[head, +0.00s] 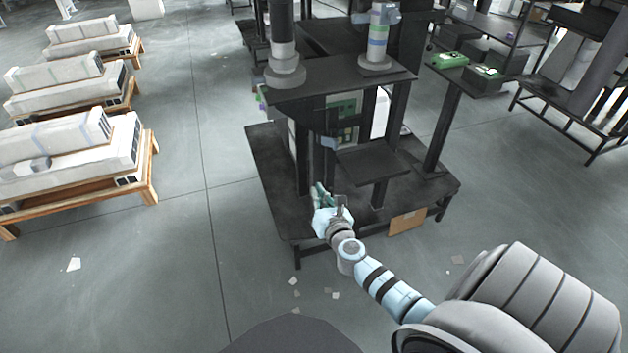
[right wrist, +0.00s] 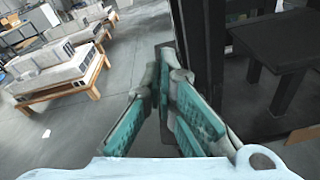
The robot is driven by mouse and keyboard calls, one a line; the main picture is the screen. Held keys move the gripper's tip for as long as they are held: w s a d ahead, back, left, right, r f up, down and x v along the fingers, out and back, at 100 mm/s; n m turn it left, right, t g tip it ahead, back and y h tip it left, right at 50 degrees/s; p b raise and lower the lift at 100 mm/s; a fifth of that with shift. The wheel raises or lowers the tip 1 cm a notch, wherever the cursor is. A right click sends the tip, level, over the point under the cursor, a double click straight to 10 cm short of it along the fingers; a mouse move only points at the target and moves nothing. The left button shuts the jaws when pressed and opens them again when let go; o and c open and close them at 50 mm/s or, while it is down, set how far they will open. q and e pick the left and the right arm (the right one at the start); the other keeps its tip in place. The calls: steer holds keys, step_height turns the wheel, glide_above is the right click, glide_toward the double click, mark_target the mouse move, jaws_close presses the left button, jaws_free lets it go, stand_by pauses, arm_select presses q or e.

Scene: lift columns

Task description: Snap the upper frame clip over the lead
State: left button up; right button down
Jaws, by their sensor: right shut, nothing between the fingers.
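My right gripper (head: 320,190) is shut and empty. It is at the front of a dark frame stand (head: 268,170), near the foot of its left post. In the right wrist view my gripper's teal-padded fingers (right wrist: 165,58) meet at their tips, beside a dark upright post (right wrist: 205,60). A small blue-grey piece (head: 328,143) sits on the frame above my gripper; I cannot tell whether it is the upper clip. I cannot make out the lead. My left gripper is not in view.
A green circuit panel (head: 343,120) stands inside the frame, behind a dark shelf (head: 375,163). A cardboard box (head: 407,221) is low at the front right. Long pale units on wooden pallets (head: 150,185) stand at left. The floor between is mostly clear, with small scraps.

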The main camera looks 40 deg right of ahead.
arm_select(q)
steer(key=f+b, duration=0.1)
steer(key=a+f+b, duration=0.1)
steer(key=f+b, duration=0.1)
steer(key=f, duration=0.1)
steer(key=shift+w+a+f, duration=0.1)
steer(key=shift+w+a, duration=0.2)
arm_select(e)
steer(key=w+d+r+n+t, duration=0.1)
steer(key=w+d+r+n, duration=0.2)
steer(key=w, duration=0.7)
step_height(320, 180, up, 2)
steer(key=shift+d+r+t, duration=0.1)
steer(key=shift+d+t, duration=0.3)
steer(key=shift+d, duration=0.4)
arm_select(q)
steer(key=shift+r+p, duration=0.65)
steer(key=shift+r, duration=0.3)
arm_select(e)
steer(key=v, duration=0.4)
steer(key=shift+s+a, duration=0.15)
steer(key=shift+s, duration=0.15)
